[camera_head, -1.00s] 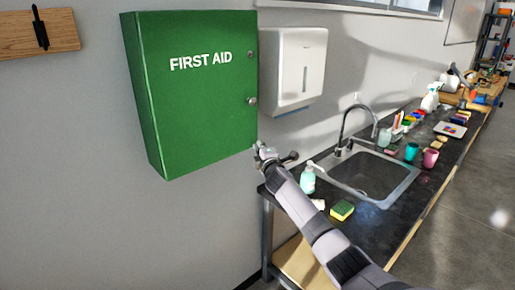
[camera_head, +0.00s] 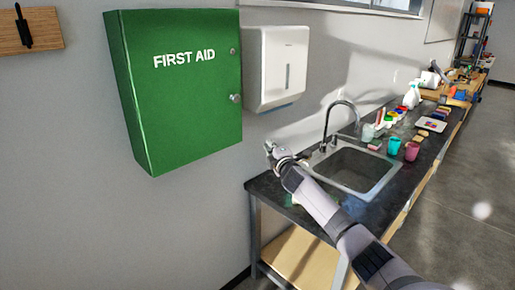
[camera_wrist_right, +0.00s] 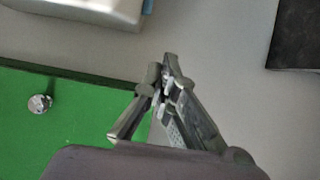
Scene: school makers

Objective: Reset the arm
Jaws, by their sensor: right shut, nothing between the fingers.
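My right arm reaches in from the lower right in the head view. Its right gripper (camera_head: 271,152) is shut and empty, in front of the wall near the left end of the sink counter (camera_head: 265,186). It is apart from the green first aid cabinet (camera_head: 185,95), to the right of its lower right corner. In the right wrist view the right gripper (camera_wrist_right: 166,72) shows its fingertips together. The green cabinet (camera_wrist_right: 60,135) with a round knob (camera_wrist_right: 39,104) lies behind it on the left there. The cabinet door looks shut. My left gripper is not in view.
A white paper dispenser (camera_head: 277,68) hangs right of the cabinet. The dark counter holds a sink (camera_head: 352,168), a tap, a teal cup (camera_head: 394,146), a pink cup (camera_head: 411,151) and several small items. The floor at the right is clear.

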